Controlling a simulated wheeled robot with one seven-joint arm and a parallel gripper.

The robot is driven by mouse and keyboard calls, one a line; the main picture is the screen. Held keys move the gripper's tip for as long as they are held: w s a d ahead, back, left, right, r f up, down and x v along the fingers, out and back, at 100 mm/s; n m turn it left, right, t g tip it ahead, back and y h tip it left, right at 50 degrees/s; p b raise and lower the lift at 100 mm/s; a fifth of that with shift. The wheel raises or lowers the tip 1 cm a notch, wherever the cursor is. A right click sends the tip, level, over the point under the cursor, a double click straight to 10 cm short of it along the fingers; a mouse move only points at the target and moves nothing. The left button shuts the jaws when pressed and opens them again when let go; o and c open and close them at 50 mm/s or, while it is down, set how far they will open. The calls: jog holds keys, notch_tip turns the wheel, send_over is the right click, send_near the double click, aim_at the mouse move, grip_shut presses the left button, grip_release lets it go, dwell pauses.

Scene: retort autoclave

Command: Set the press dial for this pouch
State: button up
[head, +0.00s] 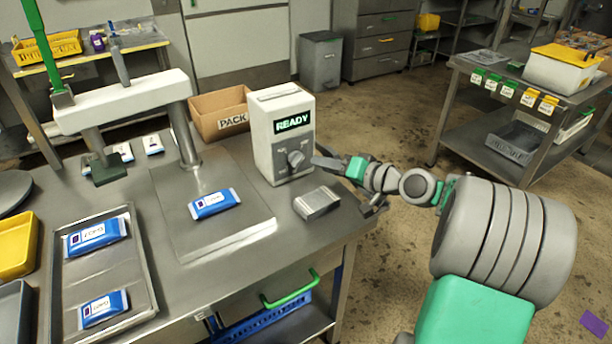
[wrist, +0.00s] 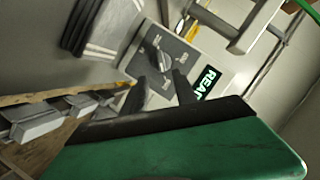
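The control box (head: 284,132) stands at the back right of the steel table, its screen lit with READY. Its grey dial (head: 296,158) is on the front face below the screen, and it also shows in the wrist view (wrist: 158,62). My gripper (head: 322,162) is just right of the dial. In the wrist view its fingers (wrist: 162,90) are spread apart, pointing at the dial, with nothing seen between them; whether they touch it I cannot tell. A blue and white pouch (head: 214,204) lies flat on the press plate (head: 236,235). The dial's markings are too small to read.
A grey metal block (head: 317,203) sits below the box near the table edge. The white press arm (head: 125,100) with a green lever (head: 40,45) stands left. A tray (head: 140,292) holds two pouches. A PACK carton (head: 222,113) stands behind. Open floor lies right of the table.

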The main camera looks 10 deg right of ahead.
aim_at(303, 159)
jog(key=x, duration=0.7)
jog(key=shift+a+r+p, duration=0.15)
jog(key=shift+p, duration=0.15)
jog(key=shift+s, duration=0.1)
grip_shut()
